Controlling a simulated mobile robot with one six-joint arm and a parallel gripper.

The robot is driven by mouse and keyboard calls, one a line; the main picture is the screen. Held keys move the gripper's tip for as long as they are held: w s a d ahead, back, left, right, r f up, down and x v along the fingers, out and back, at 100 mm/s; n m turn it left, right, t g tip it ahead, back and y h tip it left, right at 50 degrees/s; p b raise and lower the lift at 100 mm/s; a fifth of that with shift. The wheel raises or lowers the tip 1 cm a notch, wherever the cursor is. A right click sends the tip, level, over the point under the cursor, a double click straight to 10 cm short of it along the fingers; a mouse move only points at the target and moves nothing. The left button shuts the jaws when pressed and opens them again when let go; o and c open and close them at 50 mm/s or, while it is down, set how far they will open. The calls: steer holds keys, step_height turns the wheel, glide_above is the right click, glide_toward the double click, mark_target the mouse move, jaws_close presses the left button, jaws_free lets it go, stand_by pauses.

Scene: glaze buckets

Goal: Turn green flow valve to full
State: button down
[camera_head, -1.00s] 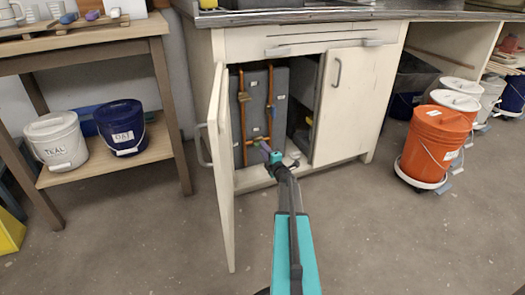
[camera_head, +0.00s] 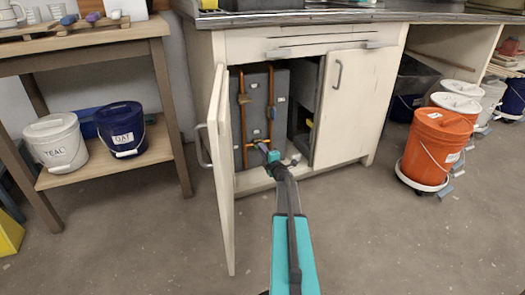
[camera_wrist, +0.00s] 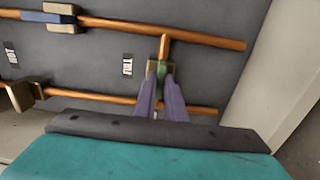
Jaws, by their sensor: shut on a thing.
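The green flow valve (camera_wrist: 162,70) sits on a copper pipe in the wrist view, its green handle between my purple fingers. My gripper (camera_wrist: 161,88) is shut on this handle. The fingers hide part of the handle and valve body. A label that looks like "FULL" (camera_wrist: 127,65) is on the grey panel just left of the valve. In the head view my gripper (camera_head: 262,147) reaches into the open cabinet, low on the copper pipes (camera_head: 271,95). The valve is too small and covered there to make out.
A blue-handled valve (camera_wrist: 60,17) and a tan valve (camera_wrist: 22,95) sit on the pipes to the left. The open cabinet door (camera_head: 222,170) stands left of my arm; the closed door (camera_head: 342,105) is to the right. An orange bucket (camera_head: 433,150) stands farther right.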

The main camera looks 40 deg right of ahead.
steer(key=shift+d+r+m+p, duration=0.15)
steer(key=shift+m+p, duration=0.35)
steer(key=shift+p, duration=0.95)
steer(key=shift+m+p, duration=8.5)
steer(key=shift+p, duration=2.35)
steer(key=c, duration=1.8)
jaws_free()
